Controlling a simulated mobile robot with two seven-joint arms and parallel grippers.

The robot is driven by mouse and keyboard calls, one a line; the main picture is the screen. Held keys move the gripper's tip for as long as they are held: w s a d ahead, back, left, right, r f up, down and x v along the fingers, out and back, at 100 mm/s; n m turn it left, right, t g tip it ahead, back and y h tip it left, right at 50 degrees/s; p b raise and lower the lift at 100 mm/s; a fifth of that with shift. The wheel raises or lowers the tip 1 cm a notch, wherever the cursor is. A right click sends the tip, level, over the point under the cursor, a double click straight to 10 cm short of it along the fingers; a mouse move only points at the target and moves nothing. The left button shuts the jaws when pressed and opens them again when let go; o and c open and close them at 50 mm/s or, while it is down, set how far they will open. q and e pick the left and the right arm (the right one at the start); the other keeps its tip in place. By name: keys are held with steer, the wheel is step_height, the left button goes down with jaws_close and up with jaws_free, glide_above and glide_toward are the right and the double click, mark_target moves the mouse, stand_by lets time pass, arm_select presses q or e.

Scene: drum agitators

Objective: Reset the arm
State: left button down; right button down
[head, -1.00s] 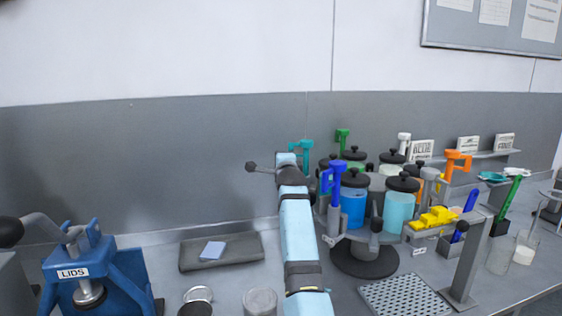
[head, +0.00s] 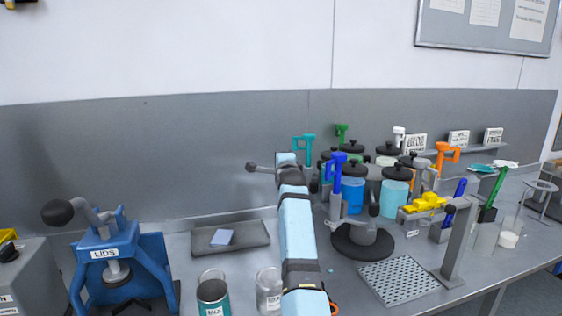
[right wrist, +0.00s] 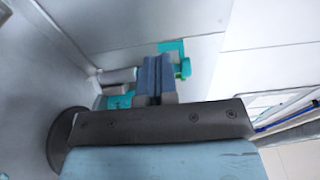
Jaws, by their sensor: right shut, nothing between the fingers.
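My right arm, pale blue with dark bands, reaches forward through the middle of the head view, left of the drum carousel. Its gripper is hidden there behind the arm's end. In the right wrist view, the right gripper (right wrist: 154,72) shows blue-grey fingers shut together with nothing between them. A teal dispenser valve (right wrist: 172,47) shows behind the fingers; whether they touch cannot be told. The carousel (head: 362,243) carries several lidded jars, including a blue jar (head: 353,197) and a light-blue jar (head: 394,200). My left gripper is in neither view.
A blue lid press (head: 150,255) stands at left. A grey tray (head: 255,235) holds a blue pad (head: 222,237). A labelled tin (head: 213,293) and a clear jar (head: 268,290) stand near my arm. A perforated plate (head: 400,280) lies at front right.

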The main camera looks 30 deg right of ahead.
stand_by(0.3)
steer(key=s+a+f+n+g+y, duration=0.25)
steer(key=s+f+n, duration=0.35)
steer(key=s+f, duration=0.6)
steer(key=s+a+f+n+g+y, duration=0.1)
steer(key=s+a+f+n+g, duration=0.4)
steer(key=s+f, duration=0.75)
steer(key=s+a+f+n+g+y, duration=0.1)
steer(key=s+a+f+n+g, duration=0.2)
steer(key=s, duration=0.8)
steer(key=s+a+f+n+g+y, duration=0.1)
steer(key=s+a+n, duration=0.4)
steer(key=s, duration=0.7)
steer(key=s+a+f+n+g+y, duration=0.1)
steer(key=s+a+f+n+g, duration=0.3)
steer(key=s, duration=0.7)
steer(key=w+a+f+n+t+y+p, duration=0.2)
steer(key=w+a+f+t+p, duration=0.2)
steer(key=t, duration=0.5)
steer(key=shift+w+a+f+y+p, duration=0.35)
steer(key=shift+w+f+p, duration=0.5)
steer(key=shift+w+f, duration=0.45)
